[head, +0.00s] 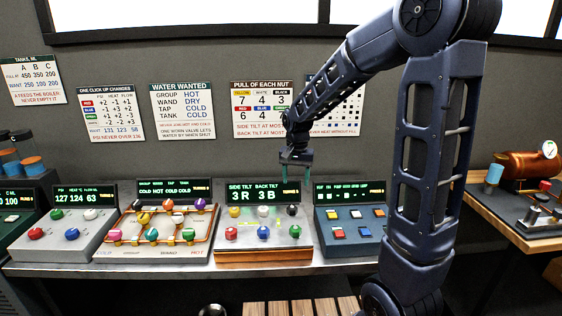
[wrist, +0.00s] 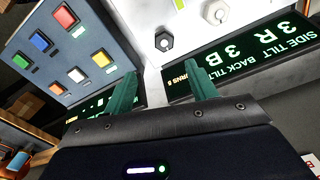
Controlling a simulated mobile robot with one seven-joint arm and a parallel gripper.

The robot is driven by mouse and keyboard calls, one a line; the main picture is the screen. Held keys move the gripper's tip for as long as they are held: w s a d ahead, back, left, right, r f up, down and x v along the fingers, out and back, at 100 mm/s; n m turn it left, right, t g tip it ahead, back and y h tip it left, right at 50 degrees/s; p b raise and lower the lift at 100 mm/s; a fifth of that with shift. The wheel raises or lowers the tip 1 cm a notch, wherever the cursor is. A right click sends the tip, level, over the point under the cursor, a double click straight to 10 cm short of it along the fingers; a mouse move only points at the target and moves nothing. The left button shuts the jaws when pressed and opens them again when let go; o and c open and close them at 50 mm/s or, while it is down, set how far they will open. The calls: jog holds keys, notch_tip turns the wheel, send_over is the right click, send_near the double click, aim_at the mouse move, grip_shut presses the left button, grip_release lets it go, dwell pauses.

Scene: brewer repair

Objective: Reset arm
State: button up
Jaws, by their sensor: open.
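My gripper (head: 297,165) is open and empty in the head view. It hangs over the back of the bench, near the gap between the tilt panel's display (head: 262,194) and the display of the blue button panel (head: 352,192). In the wrist view, the two green fingers of my gripper (wrist: 162,92) stand apart with nothing between them. The tilt display (wrist: 245,50) reads "SIDE TILT 3R, BACK TILT 3B". My arm rises from the right of the head view and bends down toward the bench.
The tilt panel (head: 262,230) carries several coloured nuts. The blue button panel (head: 350,228) stands right of it. A pipe panel (head: 155,230) and a grey knob panel (head: 68,238) stand to the left. A copper boiler (head: 527,165) sits on a wooden table at right. Posters hang behind.

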jog(key=s+d+r+n+t, duration=0.1)
jog(key=s+d+r+t, duration=0.1)
jog(key=s+d+r, duration=0.3)
jog(key=s+d+r+n+t, duration=0.2)
jog(key=s+d+r, duration=0.4)
jog(key=s+d, duration=0.7)
jog(key=shift+s, duration=1.2)
jog(key=shift+a, duration=0.1)
dwell(0.3)
